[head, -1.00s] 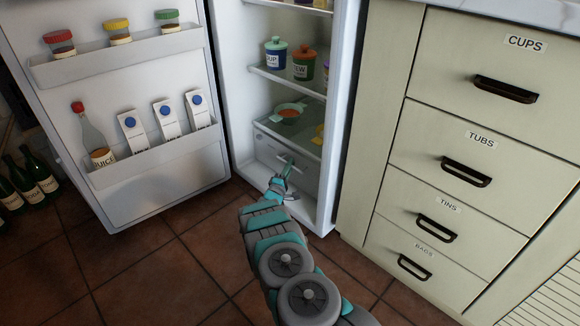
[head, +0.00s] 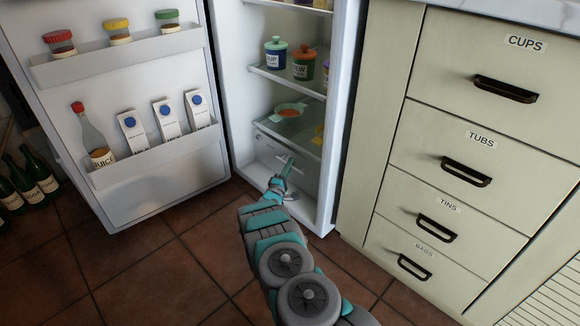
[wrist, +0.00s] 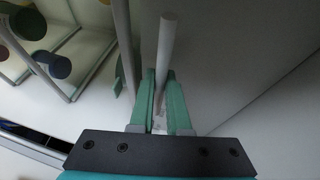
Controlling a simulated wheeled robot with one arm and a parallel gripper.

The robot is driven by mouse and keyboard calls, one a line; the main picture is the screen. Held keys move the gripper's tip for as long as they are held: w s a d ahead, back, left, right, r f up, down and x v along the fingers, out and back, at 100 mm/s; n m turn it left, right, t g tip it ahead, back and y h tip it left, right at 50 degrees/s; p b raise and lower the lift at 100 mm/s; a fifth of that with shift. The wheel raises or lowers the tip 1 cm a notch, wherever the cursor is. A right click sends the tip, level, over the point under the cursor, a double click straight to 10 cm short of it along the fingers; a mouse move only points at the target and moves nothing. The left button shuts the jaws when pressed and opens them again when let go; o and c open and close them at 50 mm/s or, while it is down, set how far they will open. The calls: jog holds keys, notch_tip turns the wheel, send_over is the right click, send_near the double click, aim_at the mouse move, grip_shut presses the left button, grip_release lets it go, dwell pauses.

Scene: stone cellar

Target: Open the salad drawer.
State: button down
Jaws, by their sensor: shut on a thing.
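The salad drawer (head: 302,172) is the pale drawer at the bottom of the open fridge, below the lowest shelf. Its handle is a light grey bar (wrist: 167,40), seen end-on in the wrist view. My gripper (head: 288,168) reaches into the bottom of the fridge at the drawer's front. In the wrist view my gripper (wrist: 161,98) has its two green fingers on either side of the bar, shut on it. My gripper and wrist hide part of the drawer front in the head view. How far the drawer stands out is hard to tell.
The open fridge door (head: 130,190) stands at the left with jars, a bottle and cartons. A bowl (head: 289,112) sits on the shelf above the drawer. Closed cabinet drawers (head: 450,150) stand at the right. The tiled floor (head: 180,270) before the fridge is clear.

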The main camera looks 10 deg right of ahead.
jog(key=s+a, duration=0.7)
jog(key=a, duration=0.3)
jog(key=s+a+b, duration=0.1)
jog(key=s+a, duration=0.7)
jog(key=a, duration=0.2)
jog(key=shift+a, duration=0.35)
jog(key=c, duration=0.9)
grip_release()
jog(key=shift+p+v, duration=0.4)
jog(key=shift+v, duration=3.5)
jog(key=shift+w, duration=0.1)
